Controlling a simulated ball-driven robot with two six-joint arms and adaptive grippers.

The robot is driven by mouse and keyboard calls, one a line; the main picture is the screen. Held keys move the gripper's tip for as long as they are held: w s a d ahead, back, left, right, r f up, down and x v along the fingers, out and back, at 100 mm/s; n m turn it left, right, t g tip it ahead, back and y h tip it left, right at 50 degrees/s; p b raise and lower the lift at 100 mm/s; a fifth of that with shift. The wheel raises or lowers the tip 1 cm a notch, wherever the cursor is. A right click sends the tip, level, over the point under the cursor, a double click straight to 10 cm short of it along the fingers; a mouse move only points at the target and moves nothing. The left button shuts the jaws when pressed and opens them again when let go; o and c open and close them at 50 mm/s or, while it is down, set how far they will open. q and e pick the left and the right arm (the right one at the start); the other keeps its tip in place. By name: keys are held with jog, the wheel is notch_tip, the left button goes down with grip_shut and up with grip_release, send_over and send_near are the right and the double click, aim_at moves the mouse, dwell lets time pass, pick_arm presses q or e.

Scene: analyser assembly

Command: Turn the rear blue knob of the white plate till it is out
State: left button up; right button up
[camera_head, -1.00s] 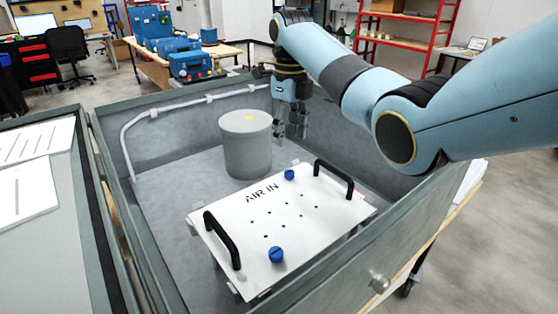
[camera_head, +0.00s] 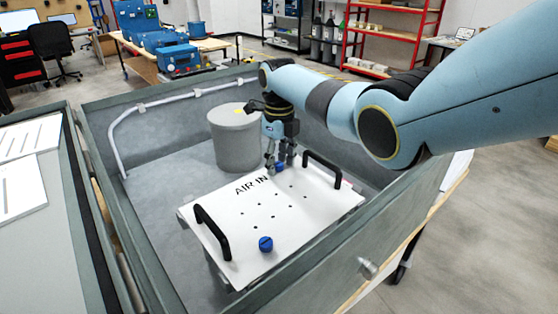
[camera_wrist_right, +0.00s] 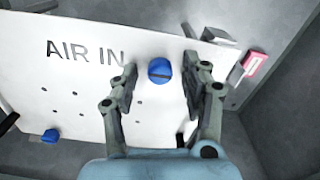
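The white plate (camera_head: 250,217), marked AIR IN, lies in the grey open box with a black handle at each side. The rear blue knob (camera_head: 279,167) sits near the plate's far edge; it also shows in the right wrist view (camera_wrist_right: 159,70). The front blue knob (camera_head: 265,244) sits near the near edge. My right gripper (camera_head: 280,163) points down at the rear knob. In the right wrist view my right gripper (camera_wrist_right: 160,82) is open, with one finger on each side of the rear knob and a gap on both sides. My left gripper is not in view.
A grey cylinder (camera_head: 234,140) with a yellow mark stands in the box behind the plate, close to my right gripper. The box walls (camera_head: 345,250) surround the plate. A black handle (camera_head: 322,168) rises right of the rear knob. A red-marked part (camera_wrist_right: 256,63) lies beyond the plate.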

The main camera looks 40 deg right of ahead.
jog(key=c, duration=0.4)
grip_shut()
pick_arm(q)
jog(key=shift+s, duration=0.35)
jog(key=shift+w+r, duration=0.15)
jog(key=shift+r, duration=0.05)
pick_arm(e)
jog(key=shift+n, duration=0.4)
